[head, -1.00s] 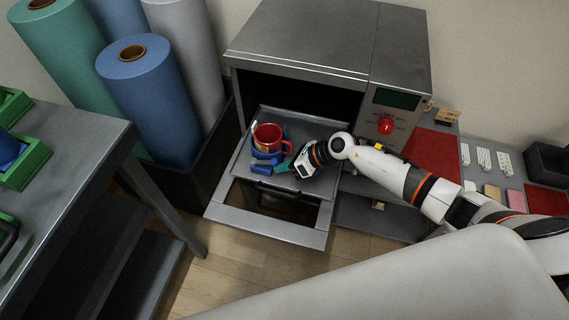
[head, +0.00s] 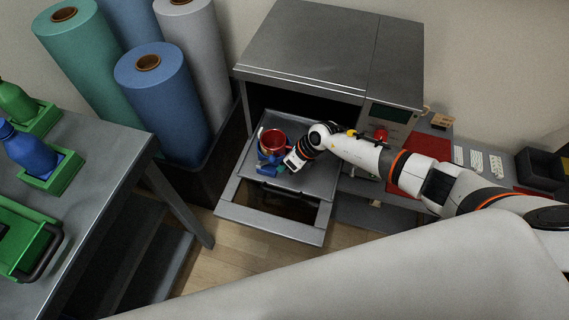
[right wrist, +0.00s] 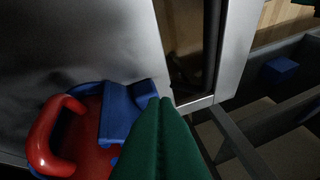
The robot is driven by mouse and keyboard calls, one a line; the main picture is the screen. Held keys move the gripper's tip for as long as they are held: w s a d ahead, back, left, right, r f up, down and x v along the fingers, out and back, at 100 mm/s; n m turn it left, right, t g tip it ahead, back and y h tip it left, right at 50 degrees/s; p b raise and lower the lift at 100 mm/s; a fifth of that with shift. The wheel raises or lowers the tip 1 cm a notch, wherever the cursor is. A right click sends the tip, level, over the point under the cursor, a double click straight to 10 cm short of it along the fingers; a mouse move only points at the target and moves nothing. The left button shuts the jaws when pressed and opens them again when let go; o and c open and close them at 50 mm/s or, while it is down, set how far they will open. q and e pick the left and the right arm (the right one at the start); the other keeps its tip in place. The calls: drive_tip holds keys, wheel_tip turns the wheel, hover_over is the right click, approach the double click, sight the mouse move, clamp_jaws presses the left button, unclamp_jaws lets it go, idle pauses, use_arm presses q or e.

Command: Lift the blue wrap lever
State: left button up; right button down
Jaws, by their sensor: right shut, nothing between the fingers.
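The red mug (head: 272,142) sits on the tray (head: 312,175) pulled out of the press (head: 305,50). The blue wrap lever (head: 267,169) is at the mug's front side. In the right wrist view the lever (right wrist: 122,108) shows as a blue block beside the red mug with its handle (right wrist: 48,140). My right gripper (head: 286,168) is just right of the lever, low over the tray. Its green fingers (right wrist: 160,105) are shut together and empty, close beside the lever; I cannot tell whether they touch it. My left gripper is out of view.
A control panel with a red knob (head: 381,134) is at the press's right. Rolls of blue (head: 160,95), green and grey material stand behind left. A table (head: 110,150) with green holders and bottles is at left. The tray frame has an opening at its front.

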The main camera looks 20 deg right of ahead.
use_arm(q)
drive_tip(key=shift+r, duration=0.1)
use_arm(e)
drive_tip(key=shift+r, duration=0.15)
use_arm(q)
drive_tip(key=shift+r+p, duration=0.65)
drive_tip(key=shift+p, duration=0.1)
use_arm(e)
drive_tip(key=shift+r, duration=0.7)
